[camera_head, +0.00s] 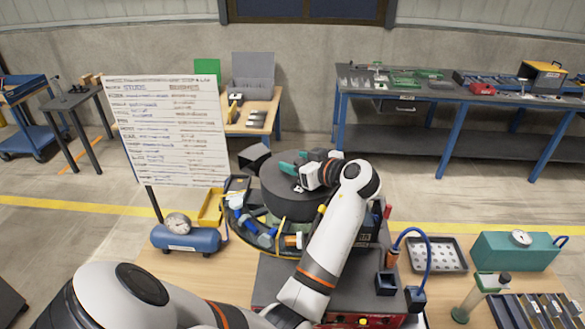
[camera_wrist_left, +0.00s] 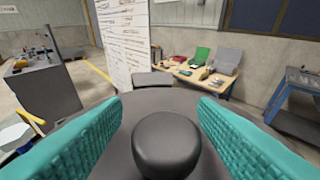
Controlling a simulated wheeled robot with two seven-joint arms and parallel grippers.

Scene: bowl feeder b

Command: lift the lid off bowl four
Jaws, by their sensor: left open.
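A dark grey round lid (camera_head: 275,198) covers the middle of the bowl feeder, whose dark bowl (camera_head: 262,243) shows around and below its left side. In the left wrist view, the lid (camera_wrist_left: 100,125) has a rounded dark knob (camera_wrist_left: 166,145) standing up from it. My left gripper (camera_head: 292,168) is over the lid, coming in from the right. Its teal fingers (camera_wrist_left: 164,130) are open, one on each side of the knob, with visible gaps between. The number of the bowl is not readable. My right gripper is not in view.
A whiteboard (camera_head: 172,130) stands behind left of the feeder. A blue air tank (camera_head: 186,240) sits on the bench to its left. My own arm hides the feeder's front right.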

